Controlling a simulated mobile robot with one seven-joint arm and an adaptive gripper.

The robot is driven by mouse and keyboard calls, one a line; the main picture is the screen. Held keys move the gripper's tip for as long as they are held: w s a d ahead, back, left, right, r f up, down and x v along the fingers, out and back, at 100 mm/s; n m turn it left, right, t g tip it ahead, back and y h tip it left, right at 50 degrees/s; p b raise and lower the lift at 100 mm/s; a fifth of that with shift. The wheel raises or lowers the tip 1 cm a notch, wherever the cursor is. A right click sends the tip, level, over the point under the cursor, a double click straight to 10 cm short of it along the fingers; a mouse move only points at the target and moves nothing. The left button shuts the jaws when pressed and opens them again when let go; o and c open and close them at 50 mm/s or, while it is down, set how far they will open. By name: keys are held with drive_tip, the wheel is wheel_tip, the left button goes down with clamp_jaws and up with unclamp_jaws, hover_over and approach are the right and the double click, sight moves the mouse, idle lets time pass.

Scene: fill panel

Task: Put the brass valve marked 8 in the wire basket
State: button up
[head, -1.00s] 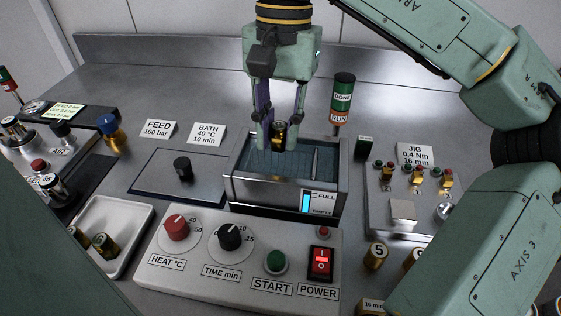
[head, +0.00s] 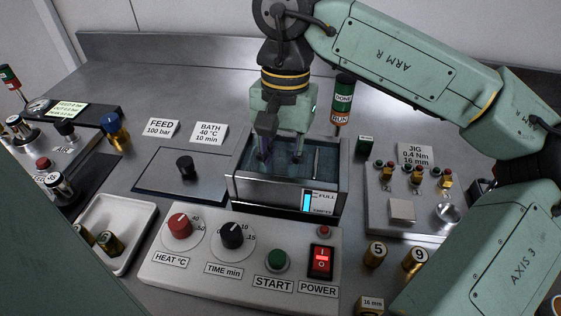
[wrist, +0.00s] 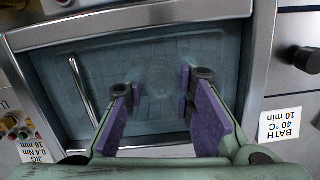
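My gripper (head: 280,157) reaches down into the tank (head: 240,188), where the wire basket's grid (wrist: 110,62) shows as faint lines under the water. In the wrist view the purple-padded fingers (wrist: 161,84) are spread apart with a clear gap between them. Only a faint, blurred round patch shows in the water between the fingertips; I cannot tell whether it is the brass valve or a ripple. No number 8 is readable. In the head view, the fingers and tank wall hide whatever lies between the tips.
The control panel (head: 200,270) with knobs and a red power switch (head: 320,262) stands before the tank. A lid plate (head: 150,180) lies left, the jig (head: 385,220) right. Brass valves 5 (head: 375,255) and 9 (head: 414,262) stand front right. A white tray (head: 137,220) holds brass parts.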

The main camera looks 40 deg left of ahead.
drive_tip(key=o, duration=0.4)
drive_tip(key=shift+c, duration=0.2)
wheel_tip(320, 180, up, 12)
drive_tip(key=w, duration=0.1)
drive_tip(key=shift+w+a+r+b, duration=0.15)
drive_tip(key=shift+w+a+b, duration=0.15)
drive_tip(key=shift+w+b, duration=0.05)
